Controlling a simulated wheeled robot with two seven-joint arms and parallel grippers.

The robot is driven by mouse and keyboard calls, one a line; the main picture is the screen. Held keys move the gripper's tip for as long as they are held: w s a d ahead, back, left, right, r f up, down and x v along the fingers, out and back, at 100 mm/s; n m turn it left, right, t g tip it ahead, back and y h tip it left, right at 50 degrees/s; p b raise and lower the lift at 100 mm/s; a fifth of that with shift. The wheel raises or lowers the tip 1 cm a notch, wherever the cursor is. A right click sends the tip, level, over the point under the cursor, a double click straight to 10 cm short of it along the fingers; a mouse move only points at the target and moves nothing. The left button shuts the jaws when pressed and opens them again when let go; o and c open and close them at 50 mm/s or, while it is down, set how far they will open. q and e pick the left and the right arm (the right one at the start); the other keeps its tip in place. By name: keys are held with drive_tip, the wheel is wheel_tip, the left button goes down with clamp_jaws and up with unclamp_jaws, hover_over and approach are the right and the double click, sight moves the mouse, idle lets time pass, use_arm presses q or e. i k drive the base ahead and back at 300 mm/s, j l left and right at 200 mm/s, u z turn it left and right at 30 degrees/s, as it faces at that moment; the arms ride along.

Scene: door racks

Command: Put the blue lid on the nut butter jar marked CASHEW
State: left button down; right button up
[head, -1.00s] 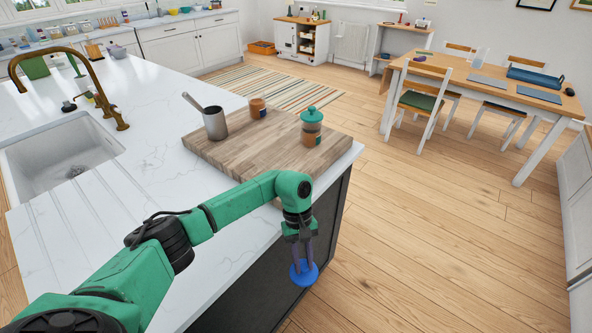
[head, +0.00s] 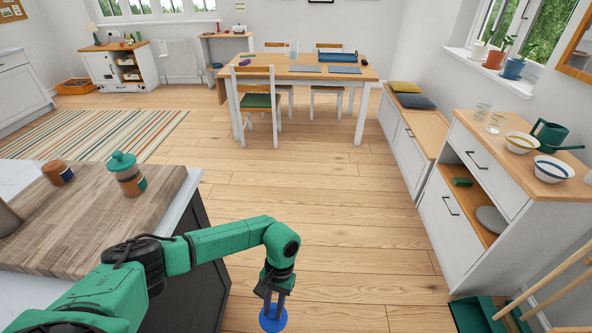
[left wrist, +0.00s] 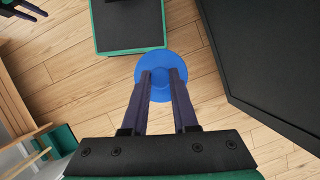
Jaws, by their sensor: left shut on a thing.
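My left gripper (head: 272,297) is shut on the blue lid (head: 273,319) and holds it over the floor, right of the counter. In the left wrist view the round lid (left wrist: 161,76) sits at the two dark fingertips (left wrist: 163,80). No label can be read. Part of my right gripper (left wrist: 22,9) shows in the left wrist view's top left corner, too cut off to judge.
The wooden board (head: 95,215) lies on the white counter. A grey mug (head: 8,219) is cut off at the left edge. A white cabinet with bowls and a green watering can (head: 551,137) stands at right. A dining table (head: 300,72) is behind. Open floor lies between.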

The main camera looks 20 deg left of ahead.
sight(47, 159)
drive_tip(key=i+j+u, duration=0.25)
drive_tip(key=i, duration=0.4)
drive_tip(key=i+l+u, duration=0.1)
drive_tip(key=i+u, duration=0.15)
drive_tip(key=i, duration=0.35)
drive_tip(key=i+l+u, duration=0.1)
drive_tip(key=i+u, duration=0.15)
drive_tip(key=i, duration=0.4)
drive_tip(key=i+l+u, duration=0.25)
drive_tip(key=i, duration=0.35)
